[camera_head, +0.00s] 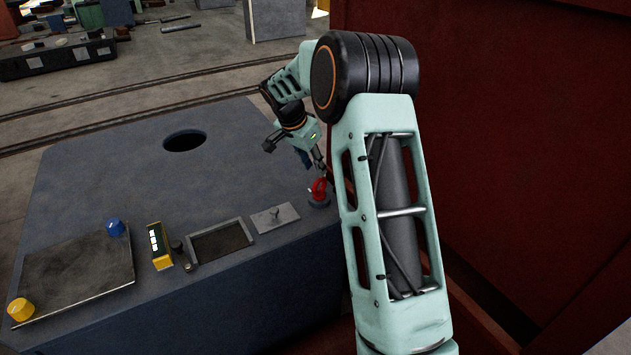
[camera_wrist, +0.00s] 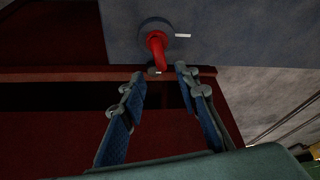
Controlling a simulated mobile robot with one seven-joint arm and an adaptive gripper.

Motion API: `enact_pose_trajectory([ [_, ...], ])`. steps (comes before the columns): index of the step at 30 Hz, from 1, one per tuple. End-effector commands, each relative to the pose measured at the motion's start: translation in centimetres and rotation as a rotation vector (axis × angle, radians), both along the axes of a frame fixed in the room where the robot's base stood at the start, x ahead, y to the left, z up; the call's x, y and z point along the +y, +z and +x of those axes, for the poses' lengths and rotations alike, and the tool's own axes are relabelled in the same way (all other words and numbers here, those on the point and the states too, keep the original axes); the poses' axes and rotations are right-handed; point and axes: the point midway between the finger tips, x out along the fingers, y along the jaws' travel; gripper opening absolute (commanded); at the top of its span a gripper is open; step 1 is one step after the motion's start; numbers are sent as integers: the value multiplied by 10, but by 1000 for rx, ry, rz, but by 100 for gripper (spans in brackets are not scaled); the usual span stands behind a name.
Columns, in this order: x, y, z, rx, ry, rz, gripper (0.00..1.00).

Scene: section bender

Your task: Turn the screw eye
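The screw eye (camera_head: 318,188) is a small red piece on a round dark base, at the right end of the grey machine top (camera_head: 230,170). In the wrist view the red screw eye (camera_wrist: 157,46) stands out from its round grey base, with a small white mark beside it. My gripper (camera_wrist: 159,74) is open, its two blue fingers apart with nothing held between them. The fingertips show just below the screw eye in that view; I cannot tell whether they touch it. In the head view my gripper (camera_head: 317,168) is close above it, and its fingers are small and partly unclear.
On the machine top are a metal plate switch (camera_head: 275,217), a dark recessed panel (camera_head: 220,241), a yellow box (camera_head: 160,246), a blue knob (camera_head: 115,228), a yellow knob (camera_head: 21,309) and a round hole (camera_head: 185,141). A large dark red body (camera_head: 500,120) rises on the right.

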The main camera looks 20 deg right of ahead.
Motion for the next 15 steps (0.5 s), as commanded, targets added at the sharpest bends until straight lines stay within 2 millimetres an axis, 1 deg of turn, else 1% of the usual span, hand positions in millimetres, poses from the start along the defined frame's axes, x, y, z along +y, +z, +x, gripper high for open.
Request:
enact_pose_trajectory([
  [1,-4,-13,2,3,-1,2,29],
  [6,-14,-42,8,3,0,3,29],
  [10,-20,-59,12,3,1,2,29],
  [15,-24,-69,15,0,1,1,29],
])
